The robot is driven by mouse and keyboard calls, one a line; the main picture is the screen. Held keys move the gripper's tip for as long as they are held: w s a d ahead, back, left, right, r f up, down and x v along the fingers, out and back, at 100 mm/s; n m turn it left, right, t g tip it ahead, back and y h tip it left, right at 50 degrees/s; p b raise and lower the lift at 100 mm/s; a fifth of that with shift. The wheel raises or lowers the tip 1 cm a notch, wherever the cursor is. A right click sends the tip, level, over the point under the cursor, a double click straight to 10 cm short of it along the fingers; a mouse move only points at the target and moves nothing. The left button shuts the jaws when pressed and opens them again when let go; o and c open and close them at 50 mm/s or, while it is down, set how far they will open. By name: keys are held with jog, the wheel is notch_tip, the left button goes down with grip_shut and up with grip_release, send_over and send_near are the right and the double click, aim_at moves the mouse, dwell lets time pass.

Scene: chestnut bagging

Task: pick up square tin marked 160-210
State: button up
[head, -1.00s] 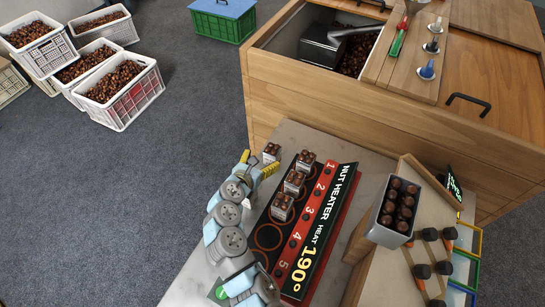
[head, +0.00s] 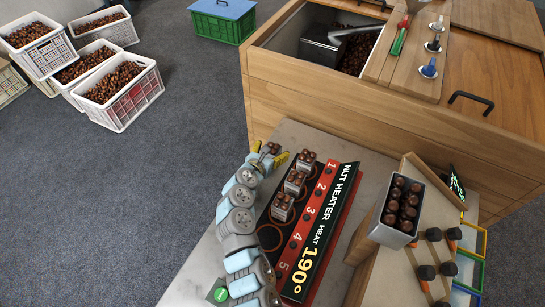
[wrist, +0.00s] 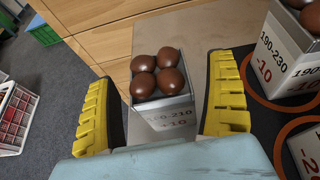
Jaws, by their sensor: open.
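The square tin marked 160-210 (wrist: 172,112) holds several brown chestnuts and stands on the pale counter, its label reading "+10" below the range. In the wrist view my gripper (wrist: 161,80) is open, with one yellow ribbed finger on each side of the tin. I see a gap at the left finger; the right finger is closer, and I cannot tell whether it touches. In the head view the tin (head: 273,147) is mostly hidden behind my gripper (head: 268,158), at the counter's far end left of the heater.
The nut heater (head: 318,215) bears several filled tins close on the right; one tin marked 190-230 (wrist: 290,55) is near my right finger. A wooden cabinet (head: 350,120) stands behind the counter. A scoop tin of chestnuts (head: 398,212) sits at the right.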

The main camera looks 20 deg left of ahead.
jog(key=shift+w+f, duration=0.2)
jog(key=shift+w, duration=0.05)
jog(key=shift+c, duration=0.2)
jog(key=c, duration=1.3)
jog(key=shift+r, duration=0.1)
